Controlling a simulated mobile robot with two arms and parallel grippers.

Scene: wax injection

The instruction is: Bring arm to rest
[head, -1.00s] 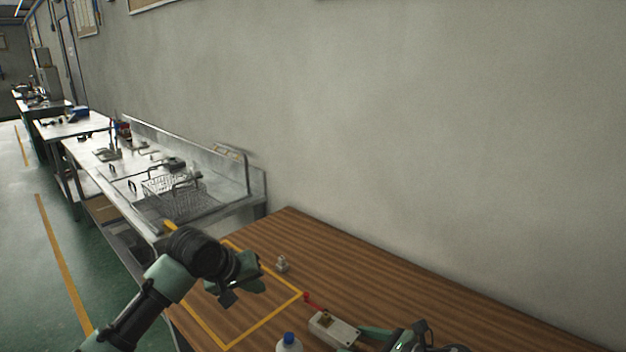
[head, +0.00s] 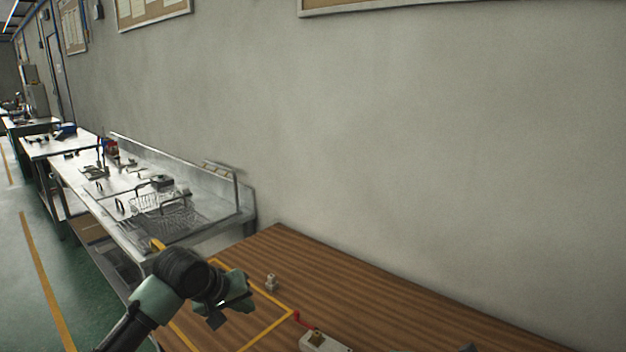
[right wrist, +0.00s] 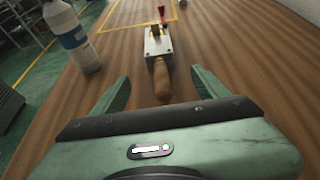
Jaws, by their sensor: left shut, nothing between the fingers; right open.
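My left gripper (head: 230,310) is shut and empty, above the left part of the wooden table (head: 400,305) and over the yellow outlined square (head: 262,333). My right gripper (right wrist: 160,78) is open in the right wrist view, its green fingers spread to either side. A wooden handle (right wrist: 162,82) shows between the fingers, untouched, and runs up to a pale metal block (right wrist: 158,42) on the table. I cannot tell how far above the handle the fingers are. The block also shows at the lower edge of the head view (head: 318,343).
A bottle with a blue label (right wrist: 72,38) stands left of the block in the right wrist view. A steel sink bench with a wire basket (head: 160,202) adjoins the table. The table's right side looks clear.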

